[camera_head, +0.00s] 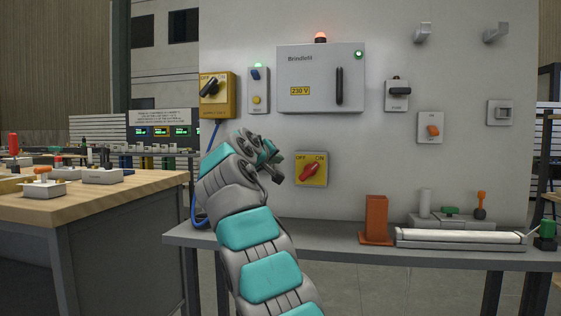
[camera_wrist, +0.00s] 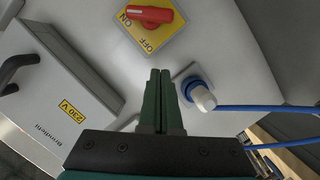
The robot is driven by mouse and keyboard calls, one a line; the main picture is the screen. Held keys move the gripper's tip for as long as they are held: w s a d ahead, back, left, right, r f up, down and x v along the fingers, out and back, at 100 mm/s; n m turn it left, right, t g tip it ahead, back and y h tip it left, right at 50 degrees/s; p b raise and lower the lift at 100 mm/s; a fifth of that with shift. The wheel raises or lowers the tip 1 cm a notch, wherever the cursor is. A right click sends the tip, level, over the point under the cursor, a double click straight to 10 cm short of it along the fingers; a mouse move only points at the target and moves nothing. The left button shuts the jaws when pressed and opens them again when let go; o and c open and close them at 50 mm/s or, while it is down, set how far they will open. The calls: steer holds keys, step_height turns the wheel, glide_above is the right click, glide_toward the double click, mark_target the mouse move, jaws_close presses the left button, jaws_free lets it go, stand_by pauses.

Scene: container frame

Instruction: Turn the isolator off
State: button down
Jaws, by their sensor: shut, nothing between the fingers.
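A rotary isolator (camera_head: 311,170) has a red handle on a yellow plate marked OFF and ON, low on the grey wall panel. Its handle slants up to the right, towards ON. It also shows at the top of the wrist view (camera_wrist: 150,17), rotated. A second yellow switch box (camera_head: 216,94) with a black handle, also marked OFF and ON, is at the panel's upper left. My gripper (camera_head: 276,178) is left of the red handle, apart from it. In the wrist view its dark green fingers (camera_wrist: 161,72) are together and empty, below the isolator in the picture.
A grey cabinet (camera_head: 320,79) marked 230 V is above the isolator. A blue plug (camera_wrist: 198,94) with blue cable is beside my fingers in the wrist view. Below, a shelf (camera_head: 350,247) carries an orange block (camera_head: 376,219). A wooden bench (camera_head: 95,197) stands left.

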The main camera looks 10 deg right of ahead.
mark_target(310, 171)
steer(key=w+d+f, duration=0.4)
steer(key=w+d, duration=0.2)
steer(key=shift+w+d+f, duration=0.15)
steer(key=shift+d+f, duration=0.05)
stand_by(0.6)
steer(key=shift+f+n, duration=0.3)
steer(key=shift+n, duration=0.3)
stand_by(2.2)
stand_by(0.4)
